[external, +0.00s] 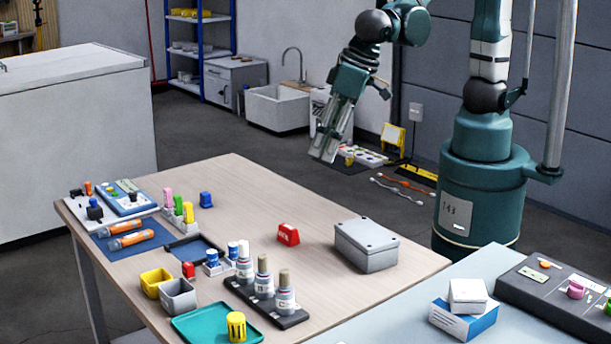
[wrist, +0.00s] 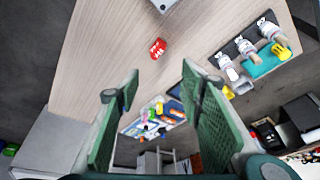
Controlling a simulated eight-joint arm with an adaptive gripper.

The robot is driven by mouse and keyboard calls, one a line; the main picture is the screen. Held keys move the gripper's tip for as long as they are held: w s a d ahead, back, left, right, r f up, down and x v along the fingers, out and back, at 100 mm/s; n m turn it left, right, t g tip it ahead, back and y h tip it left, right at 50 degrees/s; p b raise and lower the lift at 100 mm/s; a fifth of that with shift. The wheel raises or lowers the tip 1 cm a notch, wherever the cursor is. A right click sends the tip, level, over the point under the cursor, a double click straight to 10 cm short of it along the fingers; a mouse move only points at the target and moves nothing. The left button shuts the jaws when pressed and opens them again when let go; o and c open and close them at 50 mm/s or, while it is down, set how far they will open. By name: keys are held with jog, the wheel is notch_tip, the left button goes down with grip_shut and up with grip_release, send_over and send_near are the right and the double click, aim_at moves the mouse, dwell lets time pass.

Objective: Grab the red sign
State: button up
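The red sign (external: 288,235) is a small red block with white lettering. It stands on the wooden table (external: 240,182), left of the grey box. In the wrist view the red sign (wrist: 158,48) lies beyond my fingertips, on the bare wood. My gripper (external: 324,150) is above and behind the table's far edge, pointing down, well apart from the sign. In the wrist view my gripper (wrist: 158,88) shows two green padded fingers spread wide with nothing between them.
A grey lidded box (external: 366,246) stands right of the sign. A black rack (external: 265,300) with several white bottles stands in front of it. Yellow and grey bins (external: 178,297), a teal tray (external: 205,328) and a small red block (external: 188,270) are nearby. Wood around the sign is clear.

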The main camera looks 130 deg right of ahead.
aim_at(289, 227)
jog(key=w+d+f+m+g+h+b, duration=0.1)
jog(key=w+d+f+m, duration=0.1)
jog(key=f, duration=0.6)
jog(key=w+d+f+m+g+b, duration=0.1)
jog(key=w+f+m, duration=0.3)
jog(key=f, duration=0.4)
jog(key=shift+d+m+g+h+b, duration=0.3)
jog(key=shift+d+m+h+b, duration=0.15)
jog(key=shift+d, duration=0.25)
jog(key=shift+x, duration=1.2)
jog(key=shift+f+b, duration=0.15)
jog(key=shift+b, duration=0.15)
jog(key=shift+b+x, duration=0.75)
jog(key=shift+x, duration=1.75)
jog(key=shift+w+a, duration=0.1)
jog(key=shift+w, duration=0.05)
jog(key=shift+c, duration=0.5)
jog(key=c, duration=0.9)
